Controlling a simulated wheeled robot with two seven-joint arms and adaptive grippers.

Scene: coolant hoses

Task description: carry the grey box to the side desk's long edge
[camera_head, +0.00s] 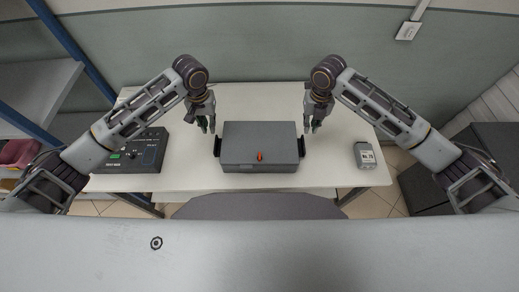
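The grey box (260,143) sits flat on the white desk (260,100), with its lid shut and a small orange-red latch at the front. I cannot tell which surface is the side desk.
A black control unit (141,153) lies on the desk's left end. A small grey device (364,155) lies on the right end. A shelf with blue posts (68,40) stands at left, a dark grey block (485,150) at right. A partition (270,45) closes off the back.

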